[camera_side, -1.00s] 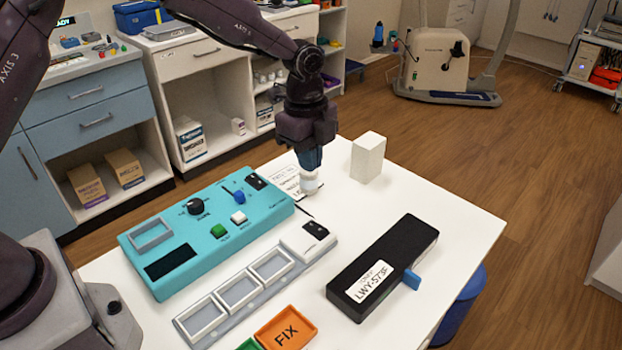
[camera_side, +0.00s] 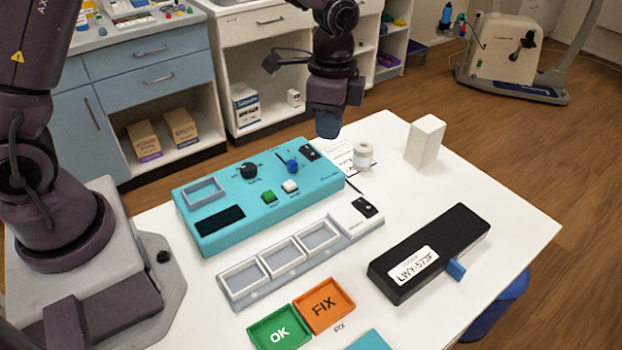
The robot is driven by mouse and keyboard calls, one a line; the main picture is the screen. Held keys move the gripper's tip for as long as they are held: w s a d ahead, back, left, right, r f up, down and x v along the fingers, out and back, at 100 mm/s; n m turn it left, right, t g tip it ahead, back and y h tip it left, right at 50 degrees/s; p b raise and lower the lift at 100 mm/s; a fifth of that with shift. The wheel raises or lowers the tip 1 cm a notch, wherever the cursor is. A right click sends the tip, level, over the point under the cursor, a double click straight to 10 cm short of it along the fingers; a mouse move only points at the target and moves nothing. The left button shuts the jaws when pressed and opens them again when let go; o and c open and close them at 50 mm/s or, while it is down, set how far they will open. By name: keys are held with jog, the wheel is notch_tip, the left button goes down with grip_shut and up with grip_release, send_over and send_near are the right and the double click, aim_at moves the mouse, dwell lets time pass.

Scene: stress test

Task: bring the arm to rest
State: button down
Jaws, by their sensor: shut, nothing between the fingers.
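My gripper (camera_side: 328,126) hangs pointing down in the air above the back edge of the white table. Its blue fingertips are together with nothing between them. The teal panel (camera_side: 225,211) with knob, buttons and slider lies in front of my gripper.
A white block (camera_side: 425,141) stands at the back right. A black box labelled LWY-573F (camera_side: 450,235) with a blue tab lies at right. A grey three-slot tray (camera_side: 238,297), a green OK tray (camera_side: 262,338) and an orange FIX tray (camera_side: 346,302) are in front.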

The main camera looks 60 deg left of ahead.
jog(key=s+a+r+n+t, duration=0.2)
jog(key=s+r+n, duration=0.3)
jog(key=s, duration=0.5)
jog(key=s+a+r+n+t, duration=0.3)
jog(key=s+r+n+t, duration=0.1)
jog(key=s+r, duration=0.6)
jog(key=shift+s+a+n, duration=0.25)
jog(key=shift+a+n, duration=0.1)
jog(key=shift+n, duration=0.15)
jog(key=shift+f, duration=0.1)
dwell(1.3)
